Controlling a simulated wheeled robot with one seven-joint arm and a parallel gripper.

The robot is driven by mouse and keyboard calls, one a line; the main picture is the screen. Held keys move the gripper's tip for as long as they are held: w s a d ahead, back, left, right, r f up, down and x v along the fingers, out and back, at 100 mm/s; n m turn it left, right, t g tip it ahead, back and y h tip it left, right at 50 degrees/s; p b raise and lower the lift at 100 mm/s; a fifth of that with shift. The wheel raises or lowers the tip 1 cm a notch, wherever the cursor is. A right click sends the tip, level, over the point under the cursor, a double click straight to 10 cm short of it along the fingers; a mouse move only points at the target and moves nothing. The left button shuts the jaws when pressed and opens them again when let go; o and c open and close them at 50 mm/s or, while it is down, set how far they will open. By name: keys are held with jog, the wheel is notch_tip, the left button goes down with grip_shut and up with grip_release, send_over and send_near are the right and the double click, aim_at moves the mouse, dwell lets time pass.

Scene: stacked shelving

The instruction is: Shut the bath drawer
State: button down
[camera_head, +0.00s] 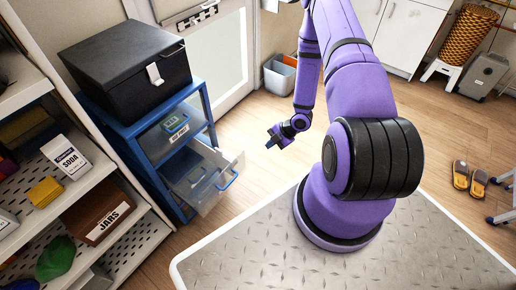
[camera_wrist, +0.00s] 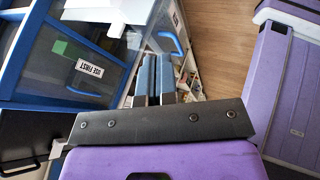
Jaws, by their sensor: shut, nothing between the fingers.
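A blue-framed unit (camera_head: 140,150) with clear drawers stands at the left. Its lower drawer (camera_head: 208,182) is pulled out toward the open floor, with a blue handle on its front. I cannot read a bath label on it. The upper drawer (camera_head: 172,130) sits in the frame; its label reads USE FIRST in the wrist view (camera_wrist: 88,68). My gripper (camera_head: 272,139) is shut and empty, in the air right of the open drawer and apart from it in the head view. In the wrist view its fingers (camera_wrist: 154,78) overlap the drawer area, near a blue handle (camera_wrist: 168,42).
A black box (camera_head: 125,70) with a latch sits on top of the unit. A white shelf with a soda carton (camera_head: 66,158) and a jars box (camera_head: 98,212) stands at the near left. Open wooden floor (camera_head: 250,115) lies between the unit and my arm.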

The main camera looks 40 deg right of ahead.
aim_at(243, 155)
jog(key=shift+w+a+f, duration=1)
jog(key=shift+w+f, duration=0.15)
jog(key=shift+f, duration=0.1)
jog(key=shift+w+a+f, duration=0.95)
jog(key=shift+w+f, duration=0.25)
jog(key=shift+f, duration=0.05)
jog(key=shift+w+a+f, duration=1)
jog(key=shift+w+f, duration=0.15)
jog(key=shift+f, duration=0.1)
jog(key=shift+w, duration=0.1)
